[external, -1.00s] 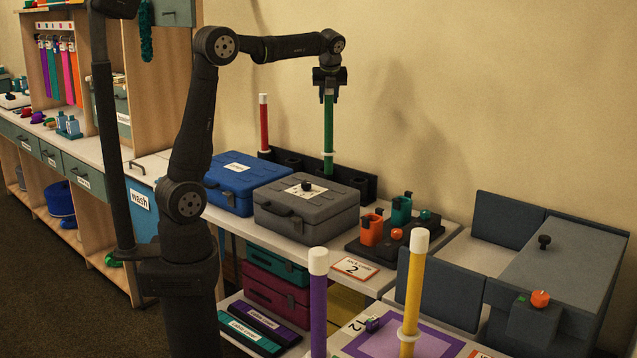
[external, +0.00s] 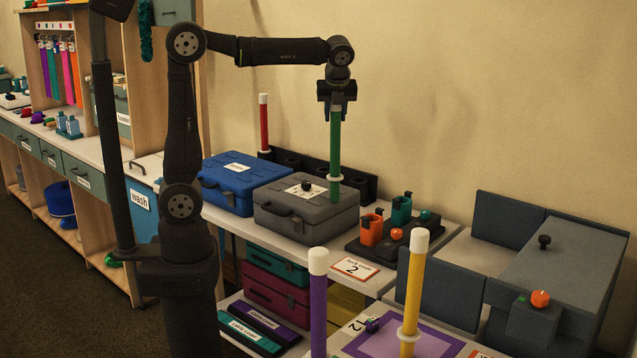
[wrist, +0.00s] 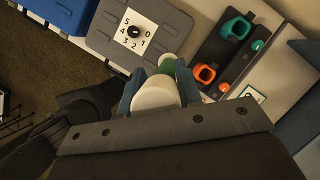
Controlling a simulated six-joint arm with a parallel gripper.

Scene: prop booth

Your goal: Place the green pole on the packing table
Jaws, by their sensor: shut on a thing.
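My gripper (external: 337,103) is shut on the top of the green pole (external: 335,145), which hangs upright. A white ring shows near its lower part, and its lower end overlaps the grey case (external: 277,213) in the external view; I cannot tell whether they touch. In the wrist view the pole's white cap (wrist: 156,94) is between the fingers of my gripper (wrist: 159,92). A white table (external: 232,224) bears the cases and a black rack. Another table (external: 352,342) with a purple-bordered mat is at the front. No readable label shows which one is the packing table.
A blue case (external: 240,183) stands left of the grey case. The black rack (external: 361,186) behind them holds a red pole (external: 264,125). Orange and teal holders (external: 371,228) stand to the right. Purple (external: 318,300) and yellow (external: 413,285) poles stand upright in front.

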